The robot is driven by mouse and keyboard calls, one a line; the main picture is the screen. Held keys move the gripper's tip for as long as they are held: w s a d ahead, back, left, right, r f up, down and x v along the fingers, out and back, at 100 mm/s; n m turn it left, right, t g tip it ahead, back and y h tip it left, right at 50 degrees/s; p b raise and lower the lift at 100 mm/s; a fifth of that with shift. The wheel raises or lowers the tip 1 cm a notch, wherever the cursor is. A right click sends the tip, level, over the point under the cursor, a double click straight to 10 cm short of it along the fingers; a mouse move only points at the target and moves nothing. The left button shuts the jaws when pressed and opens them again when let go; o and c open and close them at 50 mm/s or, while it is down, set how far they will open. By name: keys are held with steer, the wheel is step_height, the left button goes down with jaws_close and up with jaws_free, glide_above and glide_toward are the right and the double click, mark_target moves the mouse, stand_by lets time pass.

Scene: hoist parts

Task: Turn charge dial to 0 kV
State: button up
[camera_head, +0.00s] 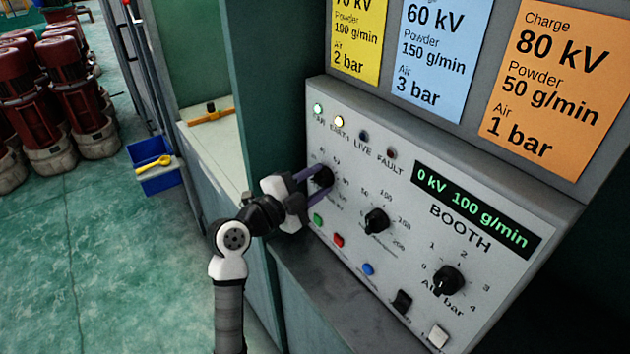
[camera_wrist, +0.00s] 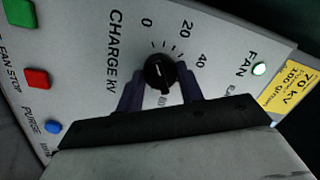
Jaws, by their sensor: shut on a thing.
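The black charge dial (camera_wrist: 160,72) is on the grey booth panel, beside the printed words CHARGE KV in the wrist view. Its white mark points up, roughly toward the 0. It also shows in the head view (camera_head: 322,178), partly hidden by my fingers. My gripper (camera_head: 308,180) reaches it from the left; in the wrist view, my gripper (camera_wrist: 160,88) has one purple finger on each side of the knob and is shut on it. The panel display (camera_head: 476,210) reads 0 kV and 100 g/min.
Right of the dial are the powder dial (camera_head: 376,221) and the air dial (camera_head: 447,281). Green, red (camera_head: 338,240) and blue (camera_head: 368,269) buttons and two switches lie below. FAN and EARTH lamps are lit. Setting cards hang above. A blue bin (camera_head: 157,180) stands left.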

steer(key=o, duration=1)
steer(key=b+v, duration=0.5)
steer(key=v, duration=0.8)
steer(key=shift+s+a, duration=0.3)
